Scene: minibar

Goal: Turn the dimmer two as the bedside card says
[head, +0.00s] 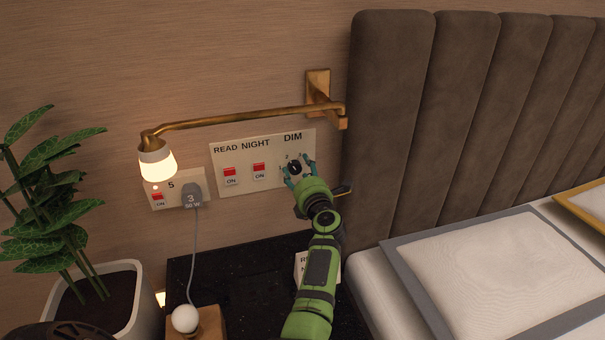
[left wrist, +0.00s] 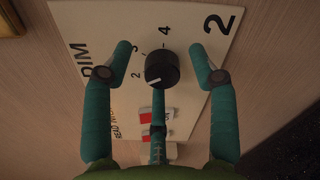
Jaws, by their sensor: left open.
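The dimmer knob (head: 294,168) is black and round, on the DIM plate (head: 222,158) on the wall. In the left wrist view the knob (left wrist: 162,70) has a white mark toward its lower left, below the printed 2; the figures 3 and 4 are also readable. A large 2 is printed on the plate (left wrist: 190,20). My left gripper (head: 299,170) is open, its teal fingers on either side of the knob with visible gaps. A white card (head: 301,262) stands on the black bedside top, mostly hidden behind my left arm; its text is unreadable.
READ (head: 230,176) and NIGHT (head: 259,170) switches sit left of the knob. A brass lamp arm (head: 240,117) crosses above, with a lit shade (head: 157,162). A plug (head: 191,196) is at left, a plant (head: 60,220) further left. The padded headboard (head: 390,130) stands at right.

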